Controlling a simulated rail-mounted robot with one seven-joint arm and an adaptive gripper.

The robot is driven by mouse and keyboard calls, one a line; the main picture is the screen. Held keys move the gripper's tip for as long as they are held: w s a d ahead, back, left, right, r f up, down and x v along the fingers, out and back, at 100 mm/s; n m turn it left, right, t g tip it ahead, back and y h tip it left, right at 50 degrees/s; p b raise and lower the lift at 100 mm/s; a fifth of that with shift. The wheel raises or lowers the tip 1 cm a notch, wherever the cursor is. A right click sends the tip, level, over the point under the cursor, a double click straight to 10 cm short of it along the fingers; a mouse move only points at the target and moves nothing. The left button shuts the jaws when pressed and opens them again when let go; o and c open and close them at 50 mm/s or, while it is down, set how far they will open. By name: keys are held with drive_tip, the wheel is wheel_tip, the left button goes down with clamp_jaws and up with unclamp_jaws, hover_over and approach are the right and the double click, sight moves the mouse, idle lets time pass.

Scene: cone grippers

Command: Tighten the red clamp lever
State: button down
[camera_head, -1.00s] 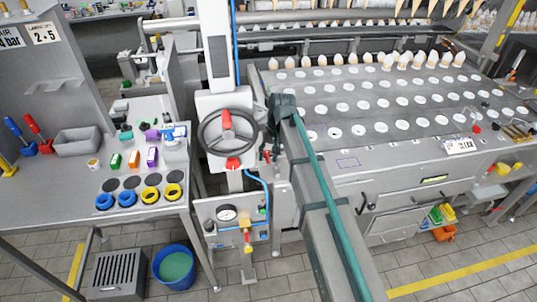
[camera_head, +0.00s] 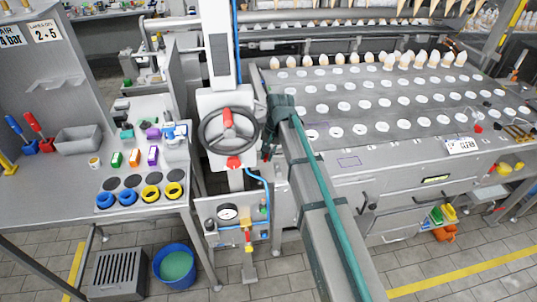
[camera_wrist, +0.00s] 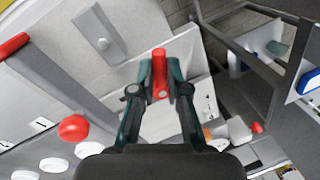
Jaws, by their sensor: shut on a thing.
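In the wrist view, the two dark green fingers of my gripper (camera_wrist: 160,84) are closed on a red rounded lever handle (camera_wrist: 159,62), which I take to be the red clamp lever. Its top end stands out between the fingertips, in front of a pale grey plate. In the head view, my gripper (camera_head: 267,150) is just right of the handwheel column, and the lever is mostly hidden there by gripper and arm.
A dark handwheel (camera_head: 228,130) with a red handle stands just left of my gripper, with a red knob (camera_head: 234,162) below it. A blue hose (camera_head: 262,182) hangs under it. The baking plate (camera_head: 400,95) lies right. The wrist view shows a red button (camera_wrist: 73,128).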

drive_tip(key=c, duration=1.2)
unclamp_jaws()
drive_tip(key=r, duration=0.4)
drive_tip(key=d+r, duration=0.1)
drive_tip(key=r, duration=0.3)
drive_tip(key=d+r, duration=0.1)
drive_tip(key=r, duration=0.3)
drive_tip(key=shift+s+d, duration=0.15)
